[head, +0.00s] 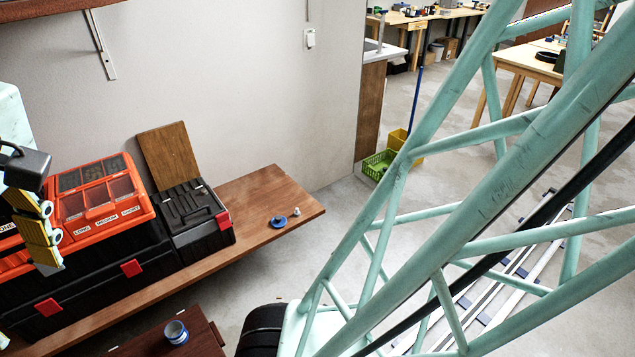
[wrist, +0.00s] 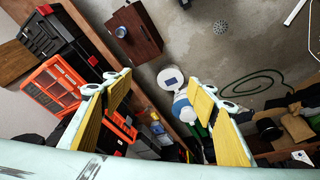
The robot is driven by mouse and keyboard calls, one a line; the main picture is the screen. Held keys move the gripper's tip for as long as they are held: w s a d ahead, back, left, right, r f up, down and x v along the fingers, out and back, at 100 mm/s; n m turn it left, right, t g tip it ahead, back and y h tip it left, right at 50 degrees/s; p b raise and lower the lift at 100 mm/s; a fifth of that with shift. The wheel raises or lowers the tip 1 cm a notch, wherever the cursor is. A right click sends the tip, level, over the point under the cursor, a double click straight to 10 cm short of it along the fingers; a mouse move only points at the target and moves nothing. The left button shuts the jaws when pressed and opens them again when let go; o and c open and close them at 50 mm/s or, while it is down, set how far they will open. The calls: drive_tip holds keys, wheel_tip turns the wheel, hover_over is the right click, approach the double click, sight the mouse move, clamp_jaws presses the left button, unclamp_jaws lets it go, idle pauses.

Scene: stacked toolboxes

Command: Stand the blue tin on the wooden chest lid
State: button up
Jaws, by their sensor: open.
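The blue tin (head: 176,332) stands upright on the lid of the dark red-brown wooden chest (head: 200,345) at the bottom of the head view. In the wrist view the tin (wrist: 121,31) rests on the chest (wrist: 148,38), near its left edge. My gripper (head: 45,245), with yellow finger pads, is at the left edge of the head view, in front of the orange toolbox and apart from the tin. In the wrist view my gripper (wrist: 162,82) is open, with nothing held between its fingers.
An orange toolbox (head: 100,195) and a black toolbox (head: 195,212) with a raised wooden panel (head: 168,155) stand on a wooden bench (head: 262,200). A blue disc (head: 278,221) lies on the bench's clear right end. Green crate (head: 378,164) on the floor.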

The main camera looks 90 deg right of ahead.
drive_tip(key=s+a, duration=0.1)
drive_tip(key=s, duration=0.5)
drive_tip(key=shift+s+a+r+m, duration=0.25)
drive_tip(key=shift+s+r+m, duration=0.05)
drive_tip(key=shift+s+r, duration=0.1)
